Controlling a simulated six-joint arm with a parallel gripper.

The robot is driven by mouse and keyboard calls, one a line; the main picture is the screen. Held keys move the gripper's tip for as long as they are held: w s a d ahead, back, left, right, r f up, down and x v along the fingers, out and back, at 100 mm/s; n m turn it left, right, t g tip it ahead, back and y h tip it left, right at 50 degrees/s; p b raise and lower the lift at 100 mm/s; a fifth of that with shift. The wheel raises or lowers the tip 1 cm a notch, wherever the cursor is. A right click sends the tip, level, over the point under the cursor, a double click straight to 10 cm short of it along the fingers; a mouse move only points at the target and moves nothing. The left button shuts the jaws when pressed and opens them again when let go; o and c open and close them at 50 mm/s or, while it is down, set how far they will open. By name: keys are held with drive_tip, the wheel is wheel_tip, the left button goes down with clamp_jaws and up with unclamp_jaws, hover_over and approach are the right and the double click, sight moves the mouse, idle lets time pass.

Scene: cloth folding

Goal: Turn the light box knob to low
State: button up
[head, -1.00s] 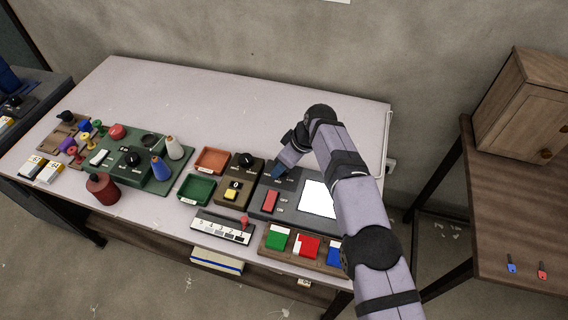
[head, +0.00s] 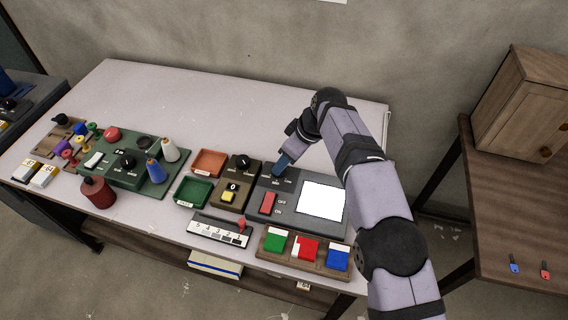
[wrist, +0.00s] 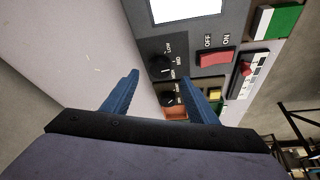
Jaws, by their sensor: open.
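The grey light box (head: 256,205) has a bright white panel (head: 322,200) and a red switch (head: 267,203) marked OFF and ON. In the wrist view its black knob (wrist: 160,66) stands beside the labels LOW, MID and a third, partly hidden one. I cannot clearly tell which label the knob's mark points to. My gripper (head: 279,168) is over the upper left corner of the light box, hiding the knob in the head view. In the wrist view my gripper (wrist: 161,82) is open, its two blue fingers apart on either side of the knob's line, with nothing held.
A brown box (head: 228,199) with a black knob (head: 243,162) and a yellow button stands left of the light box. A slider strip (head: 217,229) and a tray of coloured blocks (head: 265,247) lie in front. The table behind is clear.

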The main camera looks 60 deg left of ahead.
drive_tip(key=shift+v, duration=1)
drive_tip(key=s+r+n+b, duration=0.1)
drive_tip(key=s+r+n, duration=0.15)
drive_tip(key=s, duration=0.55)
drive_tip(key=shift+w+d+f+m+t, duration=0.1)
drive_tip(key=shift+w+f+m+t, duration=0.5)
drive_tip(key=shift+m, duration=1.3)
drive_tip(key=shift+w+a+f+m+t, duration=0.1)
drive_tip(key=shift+w+f+m+t, duration=0.35)
drive_tip(key=shift+w+m, duration=1.1)
drive_tip(key=shift+w+d+f+m+t, duration=0.15)
drive_tip(key=shift+w+m+t, duration=0.45)
drive_tip(key=shift+m, duration=1.7)
drive_tip(key=shift+s+f, duration=0.1)
drive_tip(key=shift+f, duration=0.05)
